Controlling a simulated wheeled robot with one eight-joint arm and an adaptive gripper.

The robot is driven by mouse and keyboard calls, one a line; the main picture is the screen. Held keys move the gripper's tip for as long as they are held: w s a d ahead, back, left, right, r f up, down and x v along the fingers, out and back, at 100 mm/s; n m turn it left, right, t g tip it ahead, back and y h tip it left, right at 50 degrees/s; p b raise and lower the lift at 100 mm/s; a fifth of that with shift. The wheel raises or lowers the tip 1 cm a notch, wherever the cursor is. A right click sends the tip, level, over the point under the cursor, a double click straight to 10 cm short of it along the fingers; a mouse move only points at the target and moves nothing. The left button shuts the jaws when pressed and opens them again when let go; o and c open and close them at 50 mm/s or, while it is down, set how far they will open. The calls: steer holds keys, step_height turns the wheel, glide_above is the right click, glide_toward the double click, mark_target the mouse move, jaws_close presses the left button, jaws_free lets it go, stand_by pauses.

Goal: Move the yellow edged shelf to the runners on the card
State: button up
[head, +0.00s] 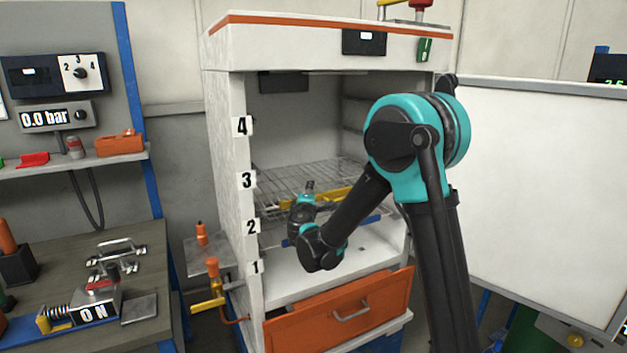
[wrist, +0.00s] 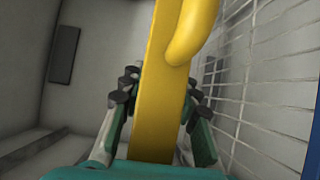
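The yellow edged shelf (head: 332,196) is a wire rack inside the open white cabinet (head: 239,150). Number labels 1 to 4 run up the cabinet's left front post. The shelf appears near labels 2 and 3; its exact runners cannot be told. My gripper (head: 308,187) is at its front edge. In the wrist view the yellow edge (wrist: 158,110) runs between both fingers of my gripper (wrist: 161,88), which appear closed against its sides. Runners (head: 354,126) show on the inner right wall above. I cannot identify a card with a readable number.
A blue edge (head: 372,220) shows lower in the cabinet. An orange drawer front (head: 338,312) stands below the opening. The white door (head: 545,180) is open on the right. A bench (head: 150,265) with clamps is at left. The upper cabinet space looks empty.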

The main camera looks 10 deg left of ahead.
jaws_close()
stand_by(0.7)
